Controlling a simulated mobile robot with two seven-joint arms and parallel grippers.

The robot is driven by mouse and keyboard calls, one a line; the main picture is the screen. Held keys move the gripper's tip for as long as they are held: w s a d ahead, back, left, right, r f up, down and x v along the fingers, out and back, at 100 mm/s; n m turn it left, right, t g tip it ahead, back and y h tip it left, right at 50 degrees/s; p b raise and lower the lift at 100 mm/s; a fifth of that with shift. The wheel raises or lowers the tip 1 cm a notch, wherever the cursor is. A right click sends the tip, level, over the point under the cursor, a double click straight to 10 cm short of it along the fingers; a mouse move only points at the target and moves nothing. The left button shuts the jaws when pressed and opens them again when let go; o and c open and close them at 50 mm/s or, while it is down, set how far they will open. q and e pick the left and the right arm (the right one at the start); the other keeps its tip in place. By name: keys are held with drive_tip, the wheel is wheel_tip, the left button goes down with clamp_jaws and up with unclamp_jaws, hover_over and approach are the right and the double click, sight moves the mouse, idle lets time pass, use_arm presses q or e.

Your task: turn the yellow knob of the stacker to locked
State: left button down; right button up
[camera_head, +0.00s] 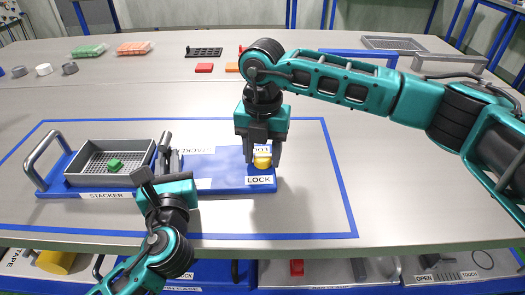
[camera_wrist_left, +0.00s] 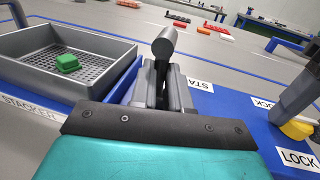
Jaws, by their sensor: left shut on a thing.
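The yellow knob (camera_head: 262,161) sits at the right end of the blue stacker base (camera_head: 225,186), by a LOCK label (camera_head: 259,180). My right gripper (camera_head: 262,153) points down over the knob, its fingers apart on either side of it; contact is unclear. In the left wrist view one grey finger (camera_wrist_left: 298,92) stands beside the knob (camera_wrist_left: 296,129). My left gripper (camera_head: 158,177) is shut on the grey lever (camera_head: 166,150) beside the tray; the lever's round bar (camera_wrist_left: 164,43) rises beyond the fingers in the left wrist view.
A grey mesh tray (camera_head: 78,180) with a green block (camera_head: 115,164) stands on the base's left part, next to a grey handle (camera_head: 38,160). Red and orange pieces, a black rack (camera_head: 204,52) and bags lie far back. The table right of the base is clear.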

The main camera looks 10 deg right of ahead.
drive_tip(key=c, duration=0.7)
drive_tip(key=shift+n, duration=0.4)
drive_tip(key=n, duration=0.3)
drive_tip(key=shift+d+n, duration=0.1)
drive_tip(key=shift+n, duration=0.2)
drive_tip(key=n, duration=0.4)
drive_tip(key=shift+n, duration=0.3)
drive_tip(key=n, duration=0.4)
drive_tip(key=shift+d+n, duration=0.15)
drive_tip(key=shift+n, duration=0.15)
drive_tip(key=shift+w+r+n, duration=0.1)
drive_tip(key=shift+w+n, duration=0.05)
drive_tip(key=shift+n, duration=2.05)
use_arm(q)
drive_tip(key=shift+f, duration=0.1)
